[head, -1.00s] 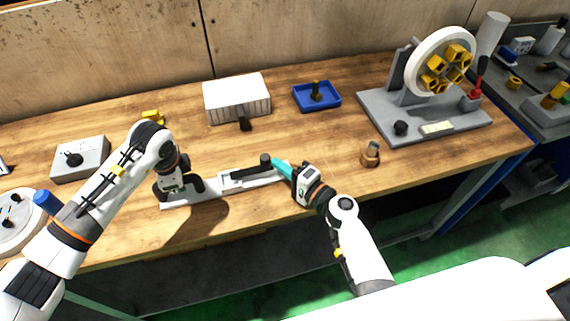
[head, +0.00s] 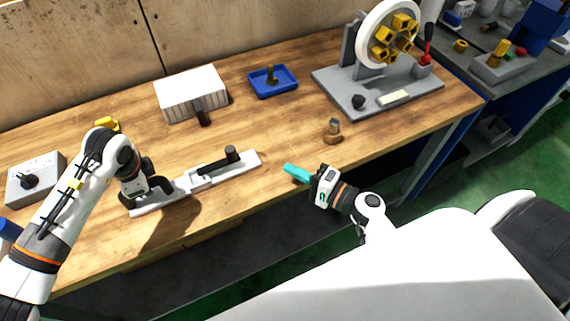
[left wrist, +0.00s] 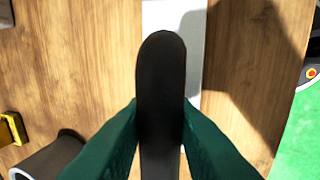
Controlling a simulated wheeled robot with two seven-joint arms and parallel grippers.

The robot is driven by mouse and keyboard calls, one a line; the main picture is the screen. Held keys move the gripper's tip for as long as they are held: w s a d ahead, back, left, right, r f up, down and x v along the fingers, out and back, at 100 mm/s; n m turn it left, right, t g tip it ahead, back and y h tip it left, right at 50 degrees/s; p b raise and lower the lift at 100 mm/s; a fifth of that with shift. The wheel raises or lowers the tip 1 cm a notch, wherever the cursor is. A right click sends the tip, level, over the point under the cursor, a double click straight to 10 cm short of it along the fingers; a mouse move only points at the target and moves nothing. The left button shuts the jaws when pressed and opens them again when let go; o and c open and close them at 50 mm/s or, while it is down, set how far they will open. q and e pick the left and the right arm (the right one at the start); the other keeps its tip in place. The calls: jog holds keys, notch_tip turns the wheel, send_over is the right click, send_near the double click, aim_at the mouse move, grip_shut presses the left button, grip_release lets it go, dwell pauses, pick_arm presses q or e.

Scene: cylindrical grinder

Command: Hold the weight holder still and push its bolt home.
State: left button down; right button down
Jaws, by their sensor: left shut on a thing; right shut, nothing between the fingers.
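The weight holder (head: 249,162) is a long pale bar lying on the wooden bench near its front edge. Its black bolt (head: 215,164) lies along the bar's right half, with an upright black knob near the right end. My left gripper (head: 148,195) is shut on the black handle at the holder's left end. In the left wrist view the green fingers clasp this black handle (left wrist: 160,75), with the pale bar below. My right gripper (head: 290,169) has its teal fingers shut and empty. It is to the right of the holder, clearly apart from the bolt knob.
A brown-and-grey fitting (head: 333,132) stands behind my right gripper. A white finned box (head: 190,92) and a blue tray (head: 273,82) are farther back. A grey stand with a white wheel (head: 387,88) is at the back right. A grey control box (head: 36,178) is at the left.

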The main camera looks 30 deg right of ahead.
dwell(0.3)
pick_arm(q)
jog(key=c, duration=1.1)
grip_release()
jog(key=shift+a, duration=0.1)
jog(key=shift+c, duration=0.2)
jog(key=shift+r, duration=0.1)
notch_tip(320, 180, up, 12)
jog(key=s, duration=0.2)
jog(key=shift+s+f, duration=0.15)
jog(key=shift+f, duration=0.05)
